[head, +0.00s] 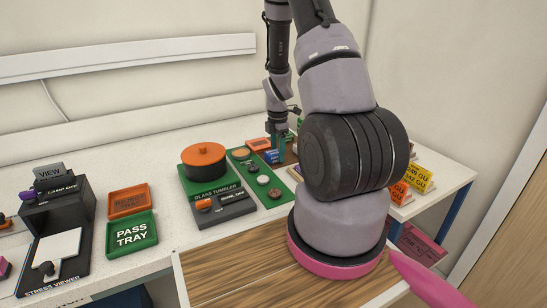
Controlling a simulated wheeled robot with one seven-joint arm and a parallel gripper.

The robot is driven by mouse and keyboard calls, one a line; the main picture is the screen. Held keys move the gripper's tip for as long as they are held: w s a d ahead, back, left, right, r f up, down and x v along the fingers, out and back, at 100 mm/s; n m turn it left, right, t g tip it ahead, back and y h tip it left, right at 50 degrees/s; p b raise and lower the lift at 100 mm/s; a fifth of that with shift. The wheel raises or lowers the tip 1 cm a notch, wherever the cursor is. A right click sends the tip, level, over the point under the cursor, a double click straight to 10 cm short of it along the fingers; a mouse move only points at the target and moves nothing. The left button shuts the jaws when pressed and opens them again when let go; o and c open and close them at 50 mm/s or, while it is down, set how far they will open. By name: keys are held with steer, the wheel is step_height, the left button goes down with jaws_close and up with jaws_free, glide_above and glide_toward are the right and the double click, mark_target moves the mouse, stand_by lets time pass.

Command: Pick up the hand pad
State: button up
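My gripper (278,143) points down at the far end of the bench, beside the end of a green mat with several small discs. Its fingertips are small and partly lost against the things there, so I cannot tell whether they are open or closed. A small blue block (271,157) with pale lettering sits right by the fingertips; its lettering is too small to read. It may be the hand pad, but I cannot confirm this. An orange block (258,144) lies just left of the gripper. My arm hides part of the bench to the right.
The green disc mat (275,201) lies beside the glass tumbler (204,160) with its orange lid. A green pass tray (131,236), an orange tray (128,202) and the stress viewer (54,250) stand left. Yellow and orange labelled blocks (417,177) sit right, behind my arm.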

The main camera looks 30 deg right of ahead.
jaws_close()
steer(key=shift+r, duration=0.1)
step_height(320, 180, up, 10)
steer(key=shift+f, duration=0.1)
